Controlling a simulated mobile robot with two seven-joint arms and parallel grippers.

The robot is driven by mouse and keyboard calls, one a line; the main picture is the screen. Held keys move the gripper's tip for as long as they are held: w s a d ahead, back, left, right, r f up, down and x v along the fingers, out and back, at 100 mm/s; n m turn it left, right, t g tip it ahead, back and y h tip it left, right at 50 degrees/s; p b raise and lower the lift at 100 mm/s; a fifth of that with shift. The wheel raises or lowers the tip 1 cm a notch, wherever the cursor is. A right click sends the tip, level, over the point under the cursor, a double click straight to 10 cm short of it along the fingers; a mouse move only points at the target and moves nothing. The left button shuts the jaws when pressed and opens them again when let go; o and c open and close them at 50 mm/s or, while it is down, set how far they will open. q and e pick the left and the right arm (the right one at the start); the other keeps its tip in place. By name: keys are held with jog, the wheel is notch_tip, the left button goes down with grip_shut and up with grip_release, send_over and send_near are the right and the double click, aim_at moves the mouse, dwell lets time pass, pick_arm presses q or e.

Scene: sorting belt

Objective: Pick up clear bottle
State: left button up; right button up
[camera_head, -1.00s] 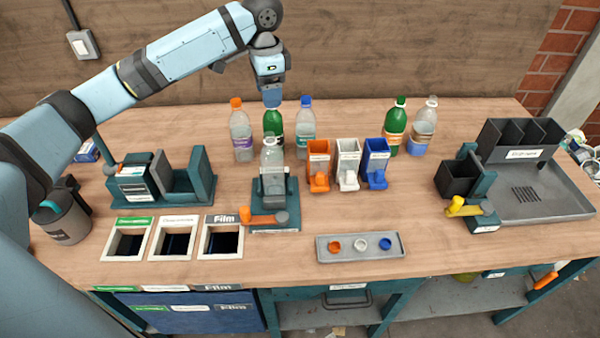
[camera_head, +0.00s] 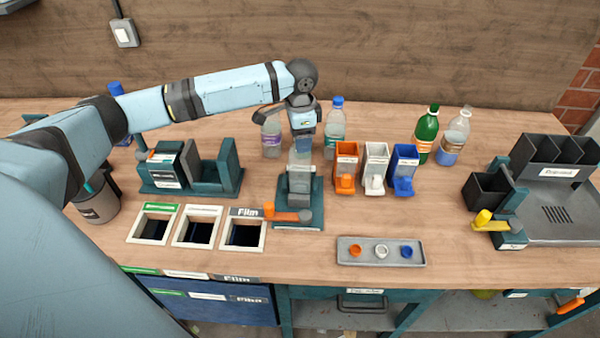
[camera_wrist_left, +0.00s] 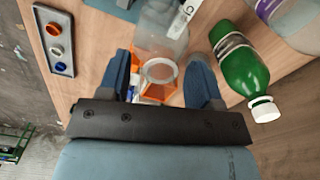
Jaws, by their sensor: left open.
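A clear, uncapped bottle (camera_head: 300,157) stands upright in the dark teal fixture (camera_head: 284,212) at the middle of the bench. My left gripper (camera_head: 304,143) is above it, pointing down, and hides part of its neck. In the left wrist view the clear bottle (camera_wrist_left: 163,38) with its open round mouth lies between the two blue fingers of my open left gripper (camera_wrist_left: 160,72). I cannot tell whether the fingers touch it. My right gripper is not in view.
Capped bottles stand close behind: a purple-labelled one (camera_head: 271,138), a blue-capped one (camera_head: 335,128), and a green one (camera_wrist_left: 240,62) hidden from the head. Orange (camera_head: 345,165), white (camera_head: 375,165) and blue (camera_head: 403,168) dispensers stand right. A cap tray (camera_head: 381,262) lies in front.

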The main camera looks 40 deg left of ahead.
pick_arm(q)
jog(key=shift+f, duration=0.1)
grip_shut()
dwell(0.3)
jog(key=shift+s, duration=0.1)
